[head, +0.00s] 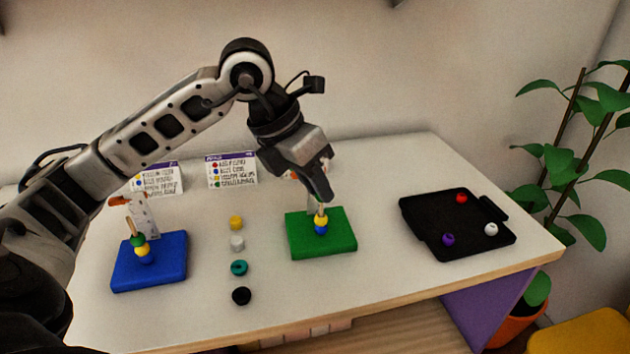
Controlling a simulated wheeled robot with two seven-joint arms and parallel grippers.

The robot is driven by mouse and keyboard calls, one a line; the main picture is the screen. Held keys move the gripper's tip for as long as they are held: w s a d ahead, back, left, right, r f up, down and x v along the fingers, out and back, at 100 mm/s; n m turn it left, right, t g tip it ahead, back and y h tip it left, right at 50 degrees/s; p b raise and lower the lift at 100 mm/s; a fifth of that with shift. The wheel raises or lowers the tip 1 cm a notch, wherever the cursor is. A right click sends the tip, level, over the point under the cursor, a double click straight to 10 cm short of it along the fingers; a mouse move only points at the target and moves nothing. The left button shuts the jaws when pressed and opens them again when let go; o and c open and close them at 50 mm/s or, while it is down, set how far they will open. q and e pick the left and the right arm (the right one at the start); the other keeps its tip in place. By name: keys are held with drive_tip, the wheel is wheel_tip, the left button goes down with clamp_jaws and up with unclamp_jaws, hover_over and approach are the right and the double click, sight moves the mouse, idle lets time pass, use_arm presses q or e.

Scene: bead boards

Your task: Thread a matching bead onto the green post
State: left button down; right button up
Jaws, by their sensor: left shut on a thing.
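The green board (340,243) stands mid-table with an upright post. A blue bead (321,231) sits low on that post and a yellow bead (321,220) sits on top of it. My left gripper (322,200) points down right above the post, close to its tip. A row of loose beads lies left of the green board: yellow (236,222), white (237,243), teal (239,268) and black (241,296). My right gripper is out of view.
A blue board (170,268) at left has a post with yellow and green beads. A black tray (425,225) at right holds a red bead (462,198), a purple bead (448,239) and a white bead (491,229).

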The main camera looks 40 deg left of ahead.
use_arm(q)
drive_tip(key=c, duration=1.2)
unclamp_jaws()
drive_tip(key=shift+c, duration=0.2)
drive_tip(key=p+v, duration=0.1)
drive_tip(key=v, duration=1.5)
drive_tip(key=shift+p, duration=0.35)
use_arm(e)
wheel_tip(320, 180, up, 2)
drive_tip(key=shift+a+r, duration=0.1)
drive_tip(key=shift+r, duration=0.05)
use_arm(q)
drive_tip(key=shift+a, duration=0.1)
